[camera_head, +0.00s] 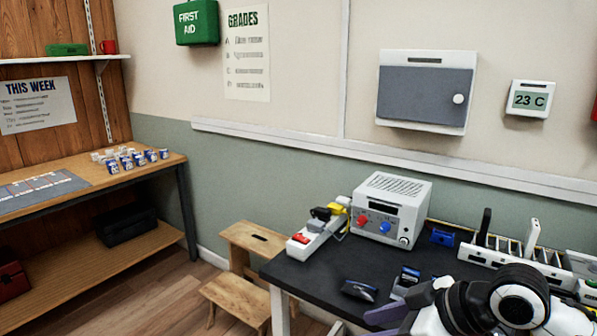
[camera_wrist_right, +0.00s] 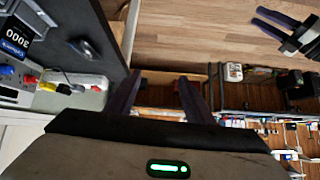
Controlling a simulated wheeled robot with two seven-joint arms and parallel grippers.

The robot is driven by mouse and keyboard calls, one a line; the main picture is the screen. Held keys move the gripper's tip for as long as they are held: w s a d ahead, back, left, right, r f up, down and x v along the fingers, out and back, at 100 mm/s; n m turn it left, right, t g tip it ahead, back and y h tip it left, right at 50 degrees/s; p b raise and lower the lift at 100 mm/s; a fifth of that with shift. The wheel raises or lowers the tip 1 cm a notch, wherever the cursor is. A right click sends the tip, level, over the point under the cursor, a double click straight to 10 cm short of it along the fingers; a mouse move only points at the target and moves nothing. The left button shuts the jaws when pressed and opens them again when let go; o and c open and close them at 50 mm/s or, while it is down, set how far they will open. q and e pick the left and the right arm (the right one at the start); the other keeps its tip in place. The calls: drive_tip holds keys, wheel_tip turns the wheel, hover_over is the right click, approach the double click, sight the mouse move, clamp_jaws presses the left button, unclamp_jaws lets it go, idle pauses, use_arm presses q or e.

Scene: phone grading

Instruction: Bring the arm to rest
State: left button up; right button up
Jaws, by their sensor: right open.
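My right arm comes in at the lower right of the head view, over the front of the dark bench. Its gripper (camera_head: 384,322) is partly cut off by the bottom edge. In the right wrist view my right gripper (camera_wrist_right: 157,84) has its two dark fingers apart with nothing between them. My left gripper (camera_wrist_right: 256,15) shows small at the top right of the wrist view, above the wooden floor.
The dark bench (camera_head: 313,276) carries a white tester box (camera_head: 394,207), a power strip (camera_head: 320,237), a phone (camera_head: 359,291) and a slotted rack (camera_head: 484,257). A wooden step stool (camera_head: 236,297) stands left of it. Open floor (camera_head: 150,306) lies farther left, before a wooden shelf bench (camera_head: 100,184).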

wheel_tip(320, 180, down, 10)
drive_tip(key=s+a+m+t, duration=0.1)
drive_tip(key=s+a+m, duration=0.1)
drive_tip(key=a, duration=0.1)
drive_tip(key=s+d+f+m+t+h, duration=0.1)
drive_tip(key=s+d+f+m+h, duration=0.1)
drive_tip(key=s+f, duration=0.7)
drive_tip(key=s+d+f+m+t+h, duration=0.1)
drive_tip(key=s+d+f+m+h, duration=0.2)
drive_tip(key=s+f, duration=0.7)
drive_tip(key=shift+d+f+m, duration=0.5)
drive_tip(key=shift+d+f, duration=0.25)
drive_tip(key=shift+d, duration=0.3)
